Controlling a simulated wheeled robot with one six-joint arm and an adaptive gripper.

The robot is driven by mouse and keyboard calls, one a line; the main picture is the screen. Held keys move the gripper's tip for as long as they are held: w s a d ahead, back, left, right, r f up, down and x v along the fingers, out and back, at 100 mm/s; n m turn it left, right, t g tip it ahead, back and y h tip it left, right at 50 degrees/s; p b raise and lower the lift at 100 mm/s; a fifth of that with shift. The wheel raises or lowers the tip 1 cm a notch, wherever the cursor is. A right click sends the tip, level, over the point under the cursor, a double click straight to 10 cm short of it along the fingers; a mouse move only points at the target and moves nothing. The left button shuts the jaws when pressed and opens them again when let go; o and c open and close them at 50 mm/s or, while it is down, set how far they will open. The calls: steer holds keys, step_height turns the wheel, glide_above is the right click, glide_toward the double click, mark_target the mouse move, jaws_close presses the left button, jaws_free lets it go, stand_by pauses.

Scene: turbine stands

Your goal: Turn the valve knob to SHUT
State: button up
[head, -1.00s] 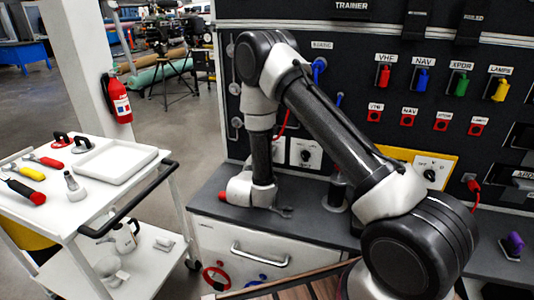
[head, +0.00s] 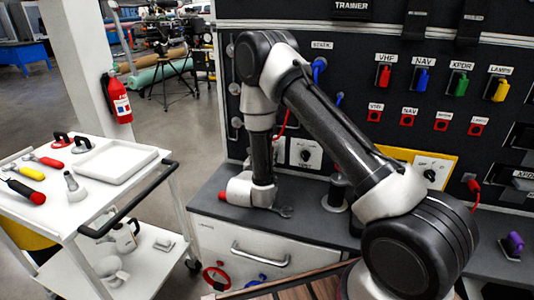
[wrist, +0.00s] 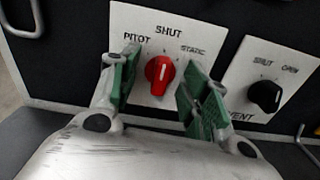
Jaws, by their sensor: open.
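A red knob (wrist: 159,75) sits on a white plate (wrist: 203,32) marked PITOT, SHUT and STATIC in the wrist view. Its white pointer line points roughly up, toward SHUT. My gripper (wrist: 160,92) is open, with one green-padded finger on each side of the red knob. A gap shows on both sides, and the gripper looks apart from the knob. To the right, a black knob (wrist: 265,96) sits on a second plate (wrist: 290,62) marked SHUT, OPEN and VENT; it also shows in the head view (head: 304,156). In the head view my arm hides the red knob.
A wrench (head: 286,212) lies on the grey worktop (head: 305,222) below the panel. A dark cylinder (head: 337,192) stands on it. A metal handle (wrist: 25,20) is at the wrist view's top left. A white cart (head: 55,215) with tools stands at left.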

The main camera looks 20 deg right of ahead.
steer(key=v, duration=0.5)
stand_by(0.5)
